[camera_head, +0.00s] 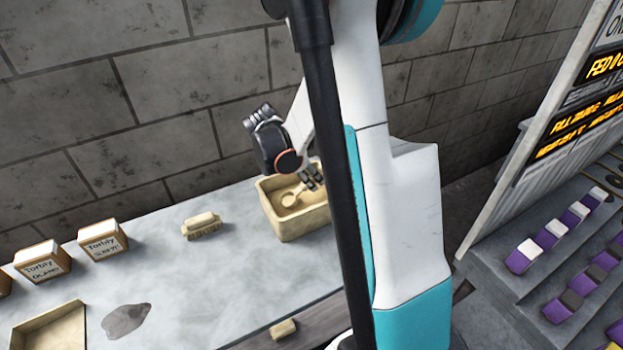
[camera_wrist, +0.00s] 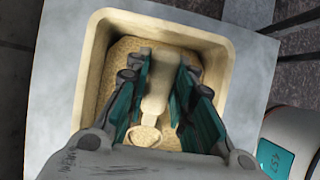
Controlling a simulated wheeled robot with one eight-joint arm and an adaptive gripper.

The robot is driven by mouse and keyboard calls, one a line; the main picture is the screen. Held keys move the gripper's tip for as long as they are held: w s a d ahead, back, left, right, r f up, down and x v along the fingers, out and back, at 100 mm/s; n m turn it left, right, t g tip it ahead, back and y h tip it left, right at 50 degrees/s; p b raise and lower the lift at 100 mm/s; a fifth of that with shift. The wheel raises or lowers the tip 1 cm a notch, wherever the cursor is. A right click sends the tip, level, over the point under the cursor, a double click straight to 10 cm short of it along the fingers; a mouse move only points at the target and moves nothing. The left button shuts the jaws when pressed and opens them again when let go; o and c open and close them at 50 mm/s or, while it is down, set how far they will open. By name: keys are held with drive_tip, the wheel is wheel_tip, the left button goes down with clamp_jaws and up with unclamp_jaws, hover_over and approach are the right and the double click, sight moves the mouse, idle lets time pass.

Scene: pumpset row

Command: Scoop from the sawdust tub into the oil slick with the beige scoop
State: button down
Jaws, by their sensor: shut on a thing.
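The sawdust tub (camera_head: 297,222) is a beige box on the grey bench, with tan sawdust (camera_wrist: 118,82) inside; its rim also shows in the wrist view (camera_wrist: 88,62). The beige scoop (camera_head: 289,199) is inside the tub, its round bowl low over the sawdust. My gripper (camera_head: 311,180) reaches down into the tub and is shut on the scoop's handle (camera_wrist: 155,95), with a teal finger pad on each side. Whether the bowl touches the sawdust I cannot tell. The oil slick (camera_head: 126,319) is a dark grey patch on the bench at the lower left.
A beige brush (camera_head: 202,226) lies between the tub and two labelled boxes (camera_head: 103,240) (camera_head: 42,262). An open beige tray (camera_head: 52,330) stands left of the slick. A small beige block (camera_head: 284,329) is at the front edge. A block wall stands behind; the middle bench is clear.

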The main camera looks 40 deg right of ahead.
drive_tip(key=shift+r+p, duration=2.7)
drive_tip(key=shift+r, duration=1.4)
drive_tip(key=c, duration=2.1)
unclamp_jaws()
drive_tip(key=shift+c, duration=0.2)
clamp_jaws()
